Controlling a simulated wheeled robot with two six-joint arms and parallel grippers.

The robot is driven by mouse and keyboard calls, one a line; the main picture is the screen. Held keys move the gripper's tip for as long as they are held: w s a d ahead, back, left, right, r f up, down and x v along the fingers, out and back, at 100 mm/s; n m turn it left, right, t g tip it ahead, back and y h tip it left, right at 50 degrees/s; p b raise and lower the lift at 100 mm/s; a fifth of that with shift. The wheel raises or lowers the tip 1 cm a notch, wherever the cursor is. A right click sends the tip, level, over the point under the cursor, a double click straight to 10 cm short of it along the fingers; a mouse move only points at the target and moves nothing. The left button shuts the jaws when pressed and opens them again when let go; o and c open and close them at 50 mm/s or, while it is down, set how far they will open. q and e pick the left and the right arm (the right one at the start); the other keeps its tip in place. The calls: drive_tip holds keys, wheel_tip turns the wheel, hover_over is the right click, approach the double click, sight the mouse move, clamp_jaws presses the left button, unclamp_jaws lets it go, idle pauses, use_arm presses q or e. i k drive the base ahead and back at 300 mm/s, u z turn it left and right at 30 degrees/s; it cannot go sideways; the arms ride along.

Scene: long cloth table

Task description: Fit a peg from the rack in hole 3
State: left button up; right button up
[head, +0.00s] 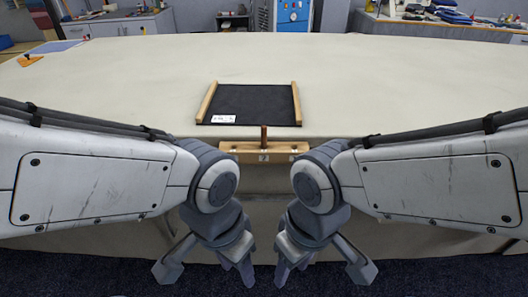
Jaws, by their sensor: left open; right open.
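A light wooden block (240,148) lies at the table's near edge, between my two arms, with small pale labels on its front; the middle mark is too small to read surely. A dark brown peg (264,134) stands upright at its middle. I cannot tell whether this block is the rack or the piece with the holes; its ends are partly hidden by my arms. My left gripper (208,270) and my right gripper (322,270) hang low in front of the table edge, both open and empty, apart from the block and peg.
A black mat (255,103) with wooden rails on its left and right sides and a white label lies behind the block. An orange-brown object (30,60) lies at the far left. The rest of the cloth table (400,85) is clear. Cluttered benches stand behind it.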

sight(245, 153)
drive_tip(key=z, duration=1)
drive_tip(key=k, duration=0.5)
drive_tip(key=z, duration=0.65)
drive_tip(key=i, duration=1)
drive_tip(key=u, duration=0.55)
drive_tip(key=i, duration=0.5)
drive_tip(key=u, duration=0.5)
